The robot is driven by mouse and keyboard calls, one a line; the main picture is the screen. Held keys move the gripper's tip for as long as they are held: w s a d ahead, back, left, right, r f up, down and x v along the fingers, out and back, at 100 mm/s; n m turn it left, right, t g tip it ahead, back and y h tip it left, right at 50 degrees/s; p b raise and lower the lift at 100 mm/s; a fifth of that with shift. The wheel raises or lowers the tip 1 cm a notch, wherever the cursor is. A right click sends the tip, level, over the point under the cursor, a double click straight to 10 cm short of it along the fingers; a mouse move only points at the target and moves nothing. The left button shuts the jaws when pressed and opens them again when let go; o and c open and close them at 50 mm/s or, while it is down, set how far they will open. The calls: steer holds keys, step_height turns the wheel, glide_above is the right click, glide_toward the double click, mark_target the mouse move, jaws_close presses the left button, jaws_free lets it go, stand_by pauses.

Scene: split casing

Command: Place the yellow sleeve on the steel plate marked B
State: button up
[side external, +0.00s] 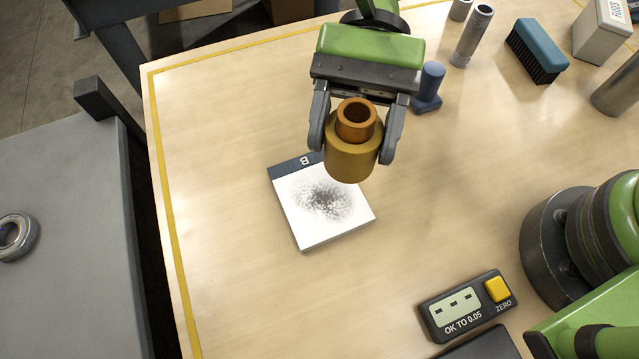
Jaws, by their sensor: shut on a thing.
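The yellow sleeve (350,163) is a stepped, hollow cylinder with a copper-brown inner tube standing out of its top. My gripper (352,150) is shut on it, one finger on each side. The sleeve is roughly upright and appears to be above the far right part of the plate marked B; its exact height cannot be told. The plate (307,223) is a pale square with a dark speckled patch in its middle and a dark strip lettered B along its far edge. The sleeve and gripper hide the plate's far right corner.
A blue part (430,85) stands just right of my gripper. Grey metal tubes (472,38), a blue brush (538,48) and a white box (601,30) are at the far right. A gauge box (466,308) lies near the front. The table left of the plate is clear.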

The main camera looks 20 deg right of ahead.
steer(key=shift+w+a+r+m+t+y, duration=0.3)
steer(key=shift+a+m+y, duration=0.1)
steer(key=shift+a, duration=0.15)
steer(key=shift+w+a+r+m+t+y, duration=0.2)
steer(key=shift+w+a+m+t+y, duration=0.1)
steer(key=shift+a+m+y, duration=0.15)
glide_above(320, 192)
steer(key=shift+m+t, duration=0.25)
steer(key=shift+t, duration=0.05)
steer(key=shift+a+f, duration=0.1)
steer(key=shift+f, duration=4.75)
steer(key=shift+f+y, duration=0.1)
steer(key=shift+y, duration=0.15)
steer(key=o, duration=1.5)
steer(key=shift+f, duration=0.1)
